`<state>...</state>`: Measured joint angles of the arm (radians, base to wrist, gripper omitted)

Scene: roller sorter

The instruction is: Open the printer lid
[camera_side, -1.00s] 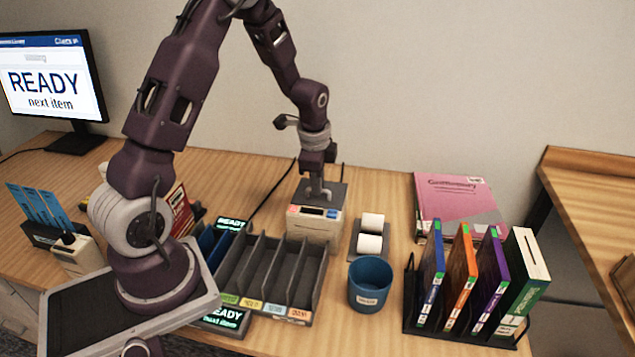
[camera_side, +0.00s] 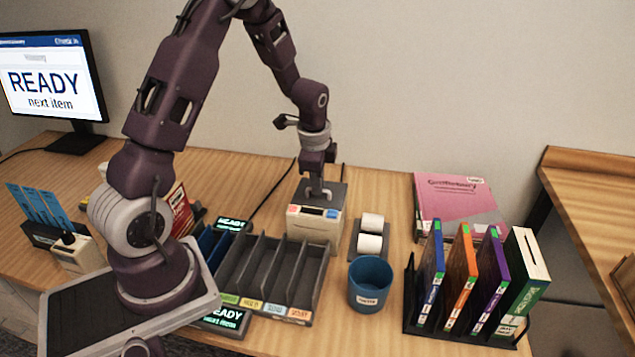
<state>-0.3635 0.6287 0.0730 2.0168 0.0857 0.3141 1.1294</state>
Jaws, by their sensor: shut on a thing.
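The printer (camera_side: 314,225) is a small light-coloured box with a dark grey lid (camera_side: 337,200) on top, standing behind the sorter's right end. The lid looks closed, lying flat on the printer. My gripper (camera_side: 319,190) points down over the printer and is shut on the pale handle (camera_side: 327,193) on the lid. The fingertips are small here and partly hidden by the gripper body.
Paper rolls (camera_side: 370,242) lie on a grey holder right of the printer. A blue cup (camera_side: 370,284) stands in front of them. The slotted sorter (camera_side: 268,268) is at front left. A rack with upright binders (camera_side: 470,280) and a pink folder (camera_side: 455,200) are at right.

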